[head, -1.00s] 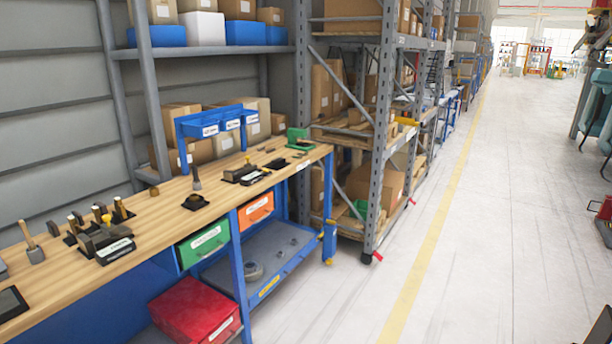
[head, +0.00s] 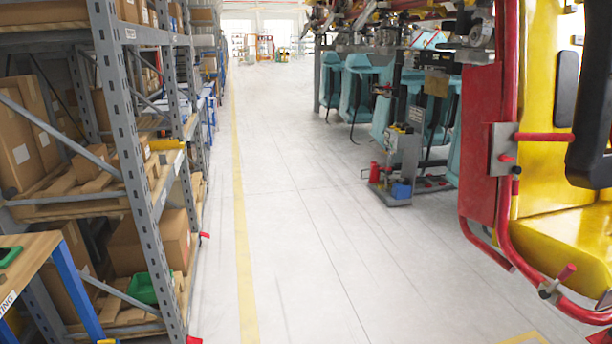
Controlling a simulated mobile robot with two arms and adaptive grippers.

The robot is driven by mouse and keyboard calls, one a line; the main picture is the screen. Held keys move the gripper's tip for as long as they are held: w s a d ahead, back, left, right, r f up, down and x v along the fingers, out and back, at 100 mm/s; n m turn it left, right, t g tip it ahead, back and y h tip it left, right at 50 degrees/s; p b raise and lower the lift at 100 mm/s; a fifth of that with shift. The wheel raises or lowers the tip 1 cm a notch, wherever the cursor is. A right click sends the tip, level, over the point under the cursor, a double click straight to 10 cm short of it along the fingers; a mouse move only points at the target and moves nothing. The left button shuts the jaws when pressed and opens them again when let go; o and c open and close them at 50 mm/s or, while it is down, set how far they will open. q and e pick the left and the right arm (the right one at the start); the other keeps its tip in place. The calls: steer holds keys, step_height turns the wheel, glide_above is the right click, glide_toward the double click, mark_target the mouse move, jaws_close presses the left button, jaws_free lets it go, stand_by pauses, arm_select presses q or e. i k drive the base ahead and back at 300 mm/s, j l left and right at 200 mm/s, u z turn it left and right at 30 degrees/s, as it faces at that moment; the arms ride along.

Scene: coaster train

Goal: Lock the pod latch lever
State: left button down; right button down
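A yellow pod seat (head: 560,235) with a red tubular frame (head: 512,110) stands at the right edge of the head view. A grey plate (head: 502,148) with a red bar reaching right is fixed on the frame's side. A small lever with a red grip (head: 566,272) sits on the lower red rail. I cannot tell which of these is the latch lever. A black pad (head: 592,110) hangs at the far right. Neither of my grippers is in view.
Storage racks (head: 140,150) with boxes line the left side, and a workbench corner (head: 25,255) shows at lower left. A grey cart (head: 400,165) with a red bottle stands ahead, near teal seats (head: 358,90). The middle floor (head: 300,230) is clear.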

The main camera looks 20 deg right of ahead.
mark_target(569, 270)
steer(key=i+z, duration=0.3)
steer(key=i, duration=0.15)
steer(key=i+j+z, duration=0.1)
steer(key=i+z, duration=0.2)
steer(key=i, duration=0.15)
steer(key=i+j+z, duration=0.2)
steer(key=i+z, duration=0.45)
steer(key=z, duration=0.2)
steer(key=i+j+z, duration=0.15)
steer(key=i+z, duration=0.15)
steer(key=z, duration=0.2)
steer(key=i+j+z, duration=0.2)
steer(key=z, duration=0.3)
steer(key=i+j+z, duration=0.25)
steer(key=z, duration=0.25)
steer(key=i+j+z, duration=0.1)
steer(key=j+z, duration=0.35)
steer(key=i+j+z, duration=0.15)
steer(key=j+z, duration=0.3)
steer(key=j, duration=0.45)
steer(key=j+z, duration=0.5)
steer(key=j, duration=0.4)
